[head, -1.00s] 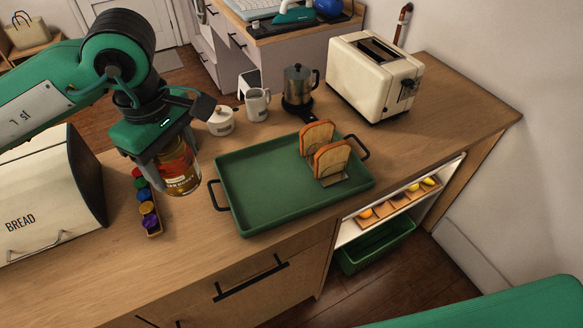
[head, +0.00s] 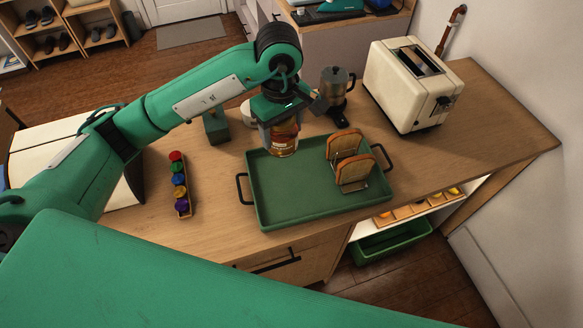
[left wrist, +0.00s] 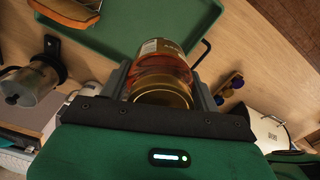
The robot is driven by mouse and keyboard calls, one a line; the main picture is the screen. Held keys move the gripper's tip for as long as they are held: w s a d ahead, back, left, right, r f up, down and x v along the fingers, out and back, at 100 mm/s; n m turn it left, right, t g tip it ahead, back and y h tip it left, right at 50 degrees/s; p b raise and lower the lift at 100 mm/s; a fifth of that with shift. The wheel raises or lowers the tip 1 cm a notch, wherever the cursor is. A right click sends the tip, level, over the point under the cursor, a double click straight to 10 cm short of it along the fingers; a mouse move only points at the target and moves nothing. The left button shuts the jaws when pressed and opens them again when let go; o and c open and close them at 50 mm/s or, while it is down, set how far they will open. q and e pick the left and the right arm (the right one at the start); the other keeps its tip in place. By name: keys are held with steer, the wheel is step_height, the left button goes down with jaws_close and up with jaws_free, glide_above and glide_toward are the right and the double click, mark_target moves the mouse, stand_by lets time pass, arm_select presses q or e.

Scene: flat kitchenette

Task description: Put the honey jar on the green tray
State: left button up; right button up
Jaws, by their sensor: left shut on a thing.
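The honey jar (head: 284,141), amber with a gold lid, is upright in my left gripper (head: 281,128), which is shut on it. In the head view it appears over the back left part of the green tray (head: 310,213). I cannot tell whether its base touches the tray. In the left wrist view the jar (left wrist: 163,70) sits between the two fingers, with the tray (left wrist: 135,35) beyond it. A rack with two bread slices (head: 350,165) stands on the tray's right side. My right gripper is not in view.
A cream toaster (head: 405,85) and a moka pot (head: 336,92) stand behind the tray. A row of coloured capsules (head: 180,185) is to the left, near the bread box (head: 50,140). The tray's front left is bare. An open shelf (head: 415,208) lies below the counter.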

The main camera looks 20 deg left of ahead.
arm_select(q)
step_height(320, 180, down, 12)
steer(key=p, duration=0.3)
steer(key=shift+f+p, duration=0.2)
steer(key=shift+p, duration=0.2)
step_height(320, 180, down, 3)
steer(key=shift+f+p, duration=0.2)
steer(key=shift+p, duration=0.35)
steer(key=shift+f, duration=0.1)
steer(key=shift+f+b, duration=0.15)
steer(key=shift+b, duration=0.15)
steer(key=o, duration=1.4)
steer(key=shift+c, duration=0.2)
